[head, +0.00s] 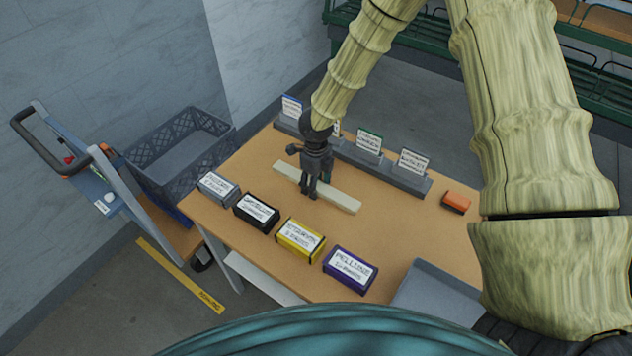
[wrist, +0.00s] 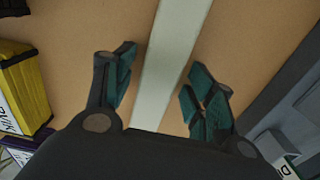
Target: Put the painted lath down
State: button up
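The painted lath (head: 342,200) is a long, flat, pale cream strip. It appears to lie on the brown tabletop, between the row of labelled boxes and the grey card stand. My gripper (head: 309,191) points down over the lath, left of its middle in the head view. In the wrist view, the lath (wrist: 166,55) runs between the two fingers of my gripper (wrist: 161,72). The fingers are spread, with a gap on each side of the lath. Whether the fingertips reach the tabletop is hard to tell.
Grey (head: 218,188), black (head: 256,213), yellow (head: 300,240) and purple (head: 349,270) boxes line the near side. The grey card stand (head: 385,176) lies behind the lath. An orange block (head: 456,202) and grey tray (head: 436,290) are at right. A cart with a crate (head: 178,160) stands left.

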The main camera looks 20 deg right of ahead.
notch_tip(320, 180, up, 12)
jog(key=b, duration=0.2)
jog(key=shift+r, duration=0.15)
dwell(0.5)
jog(key=shift+r, duration=0.1)
